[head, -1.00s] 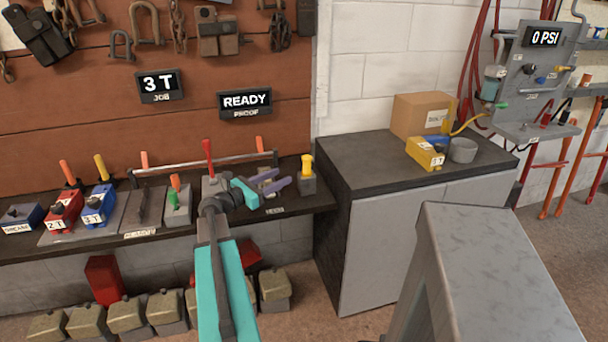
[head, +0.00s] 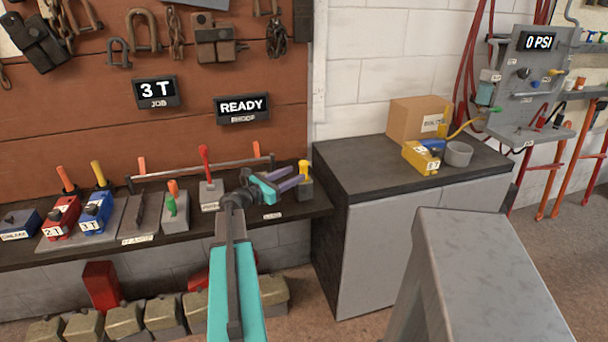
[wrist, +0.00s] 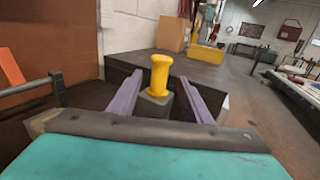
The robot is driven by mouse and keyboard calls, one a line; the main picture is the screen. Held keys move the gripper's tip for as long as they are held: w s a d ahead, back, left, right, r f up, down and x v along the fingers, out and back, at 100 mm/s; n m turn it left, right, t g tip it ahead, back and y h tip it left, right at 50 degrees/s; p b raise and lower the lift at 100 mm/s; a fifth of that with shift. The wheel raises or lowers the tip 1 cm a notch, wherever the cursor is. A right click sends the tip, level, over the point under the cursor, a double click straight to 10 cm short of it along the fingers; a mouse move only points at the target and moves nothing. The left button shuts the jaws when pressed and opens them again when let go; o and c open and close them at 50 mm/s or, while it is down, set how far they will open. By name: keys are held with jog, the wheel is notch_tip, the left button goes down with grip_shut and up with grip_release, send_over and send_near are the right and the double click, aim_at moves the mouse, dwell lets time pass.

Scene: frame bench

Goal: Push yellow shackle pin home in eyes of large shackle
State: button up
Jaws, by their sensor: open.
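A yellow spool-shaped pin (head: 304,167) stands upright in a small grey block (head: 305,188) at the right end of the dark bench. It also shows in the wrist view (wrist: 161,76), with its grey block (wrist: 155,105) below. My gripper (head: 291,182) has a teal body and purple fingers and is open at the pin's near side. In the wrist view the fingers (wrist: 161,80) lie to the left and right of the pin, with visible gaps. No shackle eyes are clear around the pin.
A red-handled lever (head: 206,170) and a long grey rail (head: 200,172) stand left of my gripper. Red (head: 61,217) and blue (head: 93,212) blocks sit further left. A grey cabinet (head: 345,160) rises close to the right of the pin.

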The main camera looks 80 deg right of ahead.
aim_at(301, 171)
jog(key=shift+s+d, duration=0.35)
jog(key=shift+p+x, duration=0.75)
jog(key=shift+x, duration=1.85)
jog(key=shift+w, duration=0.1)
jog(key=shift+c, duration=0.3)
grip_shut()
